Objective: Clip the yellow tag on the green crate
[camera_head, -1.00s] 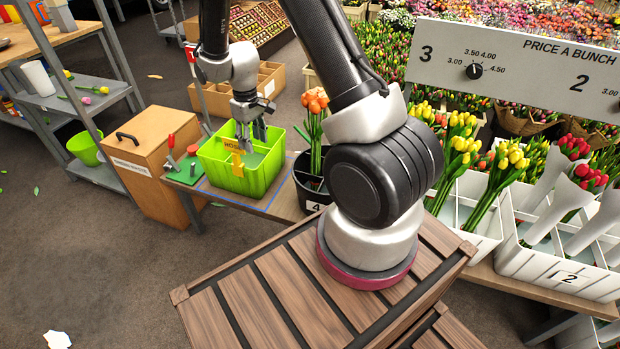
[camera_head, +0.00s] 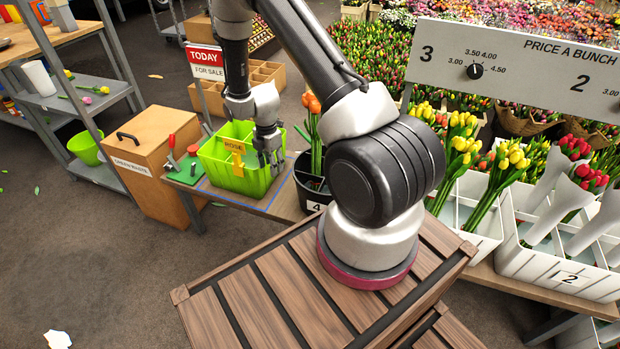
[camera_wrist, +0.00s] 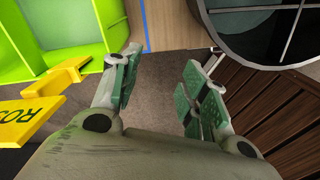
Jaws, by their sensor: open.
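The yellow tag (camera_head: 234,149), lettered ROSE, sits at the front rim of the green crate (camera_head: 217,172), with its lower part against the front wall. In the wrist view the tag (camera_wrist: 28,117) shows at the left, beside the crate's wall and rim (camera_wrist: 88,52); whether it grips the rim firmly I cannot tell. My gripper (camera_head: 271,166) is at the crate's right front corner, apart from the tag. In the wrist view my gripper (camera_wrist: 163,72) has its fingers spread, with only the floor and table edge showing between them.
A black bucket (camera_head: 313,190) with orange tulips stands just right of the crate. A green board with red-handled tools (camera_head: 186,166) lies to the left, beside a wooden box (camera_head: 150,160). A TODAY FOR SALE sign (camera_head: 205,62) stands behind. Slatted wood (camera_head: 250,290) is in front.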

